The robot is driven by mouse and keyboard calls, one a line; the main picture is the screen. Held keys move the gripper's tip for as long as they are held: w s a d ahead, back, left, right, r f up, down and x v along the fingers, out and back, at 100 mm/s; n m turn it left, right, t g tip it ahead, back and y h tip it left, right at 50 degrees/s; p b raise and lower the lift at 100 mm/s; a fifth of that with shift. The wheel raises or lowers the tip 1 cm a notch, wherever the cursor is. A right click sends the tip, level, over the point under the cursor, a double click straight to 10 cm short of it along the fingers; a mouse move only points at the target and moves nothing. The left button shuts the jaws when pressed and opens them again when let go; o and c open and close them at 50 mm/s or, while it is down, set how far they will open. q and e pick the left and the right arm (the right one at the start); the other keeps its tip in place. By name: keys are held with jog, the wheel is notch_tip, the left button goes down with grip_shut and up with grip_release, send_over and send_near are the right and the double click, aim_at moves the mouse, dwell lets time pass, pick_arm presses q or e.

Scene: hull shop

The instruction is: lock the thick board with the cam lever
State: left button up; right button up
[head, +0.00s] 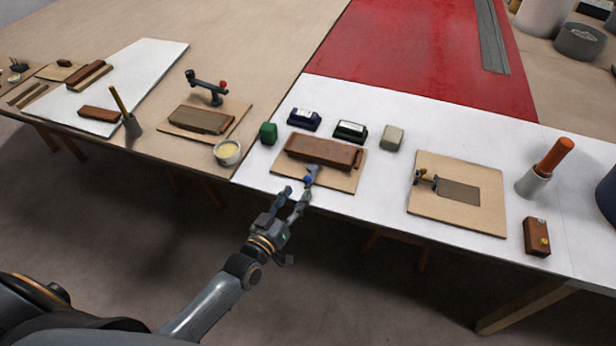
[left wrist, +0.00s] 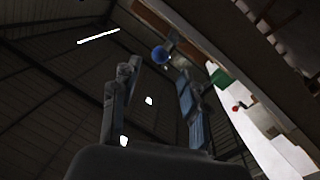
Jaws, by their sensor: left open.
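The thick board (head: 322,151) is a reddish-brown block lying on a light wooden base (head: 340,181) near the table's front edge. A grey cam lever with a blue ball knob (head: 308,180) stands at the front of that base, close to the board's front side. My left gripper (head: 296,191) is open and empty, just in front of and left of the knob. In the left wrist view the blue knob (left wrist: 160,54) shows beyond the open fingers (left wrist: 158,90), apart from them. Whether the lever touches the board cannot be told. My right gripper is not in view.
A red-knobbed lever (head: 207,88) with another board stands on a base at left. Green (head: 268,133), navy (head: 304,119) and grey (head: 391,137) blocks sit near the board. A cream-filled bowl (head: 227,152) is left.

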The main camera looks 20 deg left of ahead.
aim_at(306, 180)
pick_arm(q)
jog(key=w, duration=0.3)
jog(key=w+d, duration=0.1)
jog(key=w, duration=0.2)
jog(key=shift+d, duration=0.1)
jog(key=shift+w+d, duration=0.1)
jog(key=shift+w, duration=0.35)
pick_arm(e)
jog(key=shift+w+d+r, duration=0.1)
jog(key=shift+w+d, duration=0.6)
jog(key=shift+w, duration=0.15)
pick_arm(q)
grip_shut()
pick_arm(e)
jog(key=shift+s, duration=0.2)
